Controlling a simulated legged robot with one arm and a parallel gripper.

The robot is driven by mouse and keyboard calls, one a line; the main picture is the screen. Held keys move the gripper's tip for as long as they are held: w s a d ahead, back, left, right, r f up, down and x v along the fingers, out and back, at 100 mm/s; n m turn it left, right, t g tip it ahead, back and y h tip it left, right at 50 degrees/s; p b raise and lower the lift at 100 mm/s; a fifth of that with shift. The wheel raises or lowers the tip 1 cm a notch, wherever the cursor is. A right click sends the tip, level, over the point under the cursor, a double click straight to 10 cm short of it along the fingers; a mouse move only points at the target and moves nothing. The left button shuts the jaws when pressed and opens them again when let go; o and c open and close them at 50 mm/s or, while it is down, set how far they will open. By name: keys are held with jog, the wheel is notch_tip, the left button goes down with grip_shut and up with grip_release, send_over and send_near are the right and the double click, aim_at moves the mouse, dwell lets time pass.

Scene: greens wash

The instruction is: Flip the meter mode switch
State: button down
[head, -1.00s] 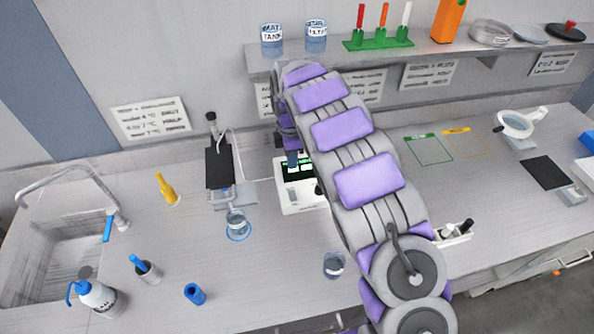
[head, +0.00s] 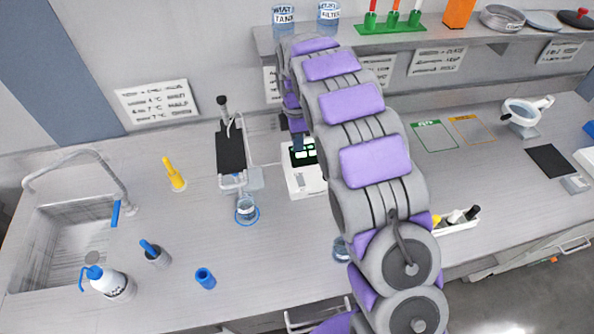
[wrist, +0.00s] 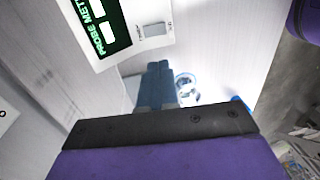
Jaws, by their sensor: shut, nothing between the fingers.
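The probe meter (head: 303,181) is a white box on the bench with a dark, green-lit screen (head: 303,153). My arm hides its right side in the head view. In the wrist view the meter (wrist: 124,15) fills the top left, with its lettered screen (wrist: 101,22). A light grey switch (wrist: 153,30) sits on its face beside the screen, with small labels at its ends. Which way it is set is unclear. My gripper (wrist: 158,66) is shut and empty, its blue-grey fingertips just below the switch in that picture. Contact cannot be told. In the head view my gripper (head: 297,141) is over the meter's back.
A probe stand (head: 231,150) and a beaker (head: 246,209) stand left of the meter.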

send_over(304, 184)
jog(key=w+a, duration=0.1)
jog(key=a, duration=0.1)
notch_tip(304, 184, down, 7)
jog(key=f, duration=0.2)
jog(key=d+f, duration=0.1)
jog(key=f, duration=0.1)
jog(key=d+f+b, duration=0.1)
jog(key=f, duration=0.1)
jog(key=shift+s+d, duration=0.2)
jog(key=shift+s, duration=0.05)
jog(key=shift+f, duration=0.2)
jog(key=shift+a+f, duration=0.15)
jog(key=shift+a, duration=0.15)
jog(key=shift+a+f, duration=0.15)
jog(key=shift+a, duration=0.6)
jog(key=shift+s+d, duration=0.1)
jog(key=shift+d, duration=0.7)
jog(key=shift+w+a+r, duration=0.2)
jog(key=shift+w+a, duration=0.55)
jog(key=shift+w, duration=0.1)
jog(key=shift+d, duration=0.1)
